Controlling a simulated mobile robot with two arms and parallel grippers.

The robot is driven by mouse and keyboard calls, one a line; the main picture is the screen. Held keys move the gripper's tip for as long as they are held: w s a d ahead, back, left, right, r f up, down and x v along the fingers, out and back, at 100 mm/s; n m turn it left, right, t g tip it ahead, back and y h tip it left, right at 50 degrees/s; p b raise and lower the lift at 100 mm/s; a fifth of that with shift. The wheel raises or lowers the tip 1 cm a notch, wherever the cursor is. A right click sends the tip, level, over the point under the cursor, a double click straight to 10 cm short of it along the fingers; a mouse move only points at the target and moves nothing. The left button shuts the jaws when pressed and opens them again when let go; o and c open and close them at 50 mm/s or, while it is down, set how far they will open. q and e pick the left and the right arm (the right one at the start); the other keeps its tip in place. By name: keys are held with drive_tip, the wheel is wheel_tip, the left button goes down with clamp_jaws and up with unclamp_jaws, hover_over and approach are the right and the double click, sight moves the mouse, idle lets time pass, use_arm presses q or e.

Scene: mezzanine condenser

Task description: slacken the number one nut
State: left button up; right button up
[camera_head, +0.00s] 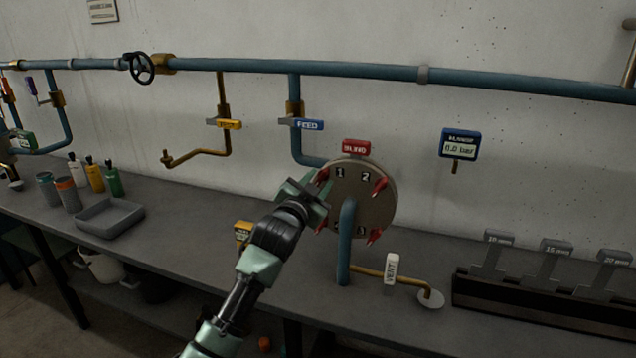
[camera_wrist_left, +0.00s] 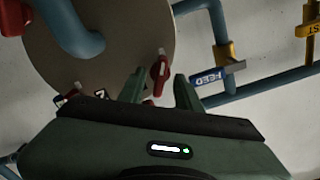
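A round grey flange plate (camera_head: 375,208) carries several red wing nuts and stencilled numbers. The number one nut (camera_head: 323,176) is at its upper left, beside the "1". My left gripper (camera_head: 318,188) reaches up to that nut and partly covers that side of the plate. In the left wrist view the red nut (camera_wrist_left: 160,75) shows between the two parted fingers of my left gripper (camera_wrist_left: 161,83). I see gaps beside the nut, so the gripper is open. Another red nut (camera_head: 380,186) is at the upper right. My right gripper is not in view.
A blue pipe (camera_head: 346,245) rises in front of the plate. A red label (camera_head: 356,147) tops it. The FEED tag (camera_head: 308,125) is at upper left and the VENT tag (camera_head: 391,268) at lower right. A gauge (camera_head: 459,146) reads 0.0 bar. A wrench rack (camera_head: 540,310) stands right.

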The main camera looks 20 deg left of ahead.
use_arm(q)
clamp_jaws()
drive_tip(key=shift+n, duration=0.3)
drive_tip(key=n+p, duration=0.2)
drive_tip(key=shift+n, duration=0.4)
drive_tip(key=n+p, duration=0.2)
drive_tip(key=n, duration=0.2)
drive_tip(key=shift+n, duration=0.3)
drive_tip(key=n+p, duration=0.2)
drive_tip(key=n, duration=0.1)
drive_tip(key=shift+n+p, duration=0.85)
drive_tip(key=shift+n, duration=1.25)
drive_tip(key=shift+f, duration=0.1)
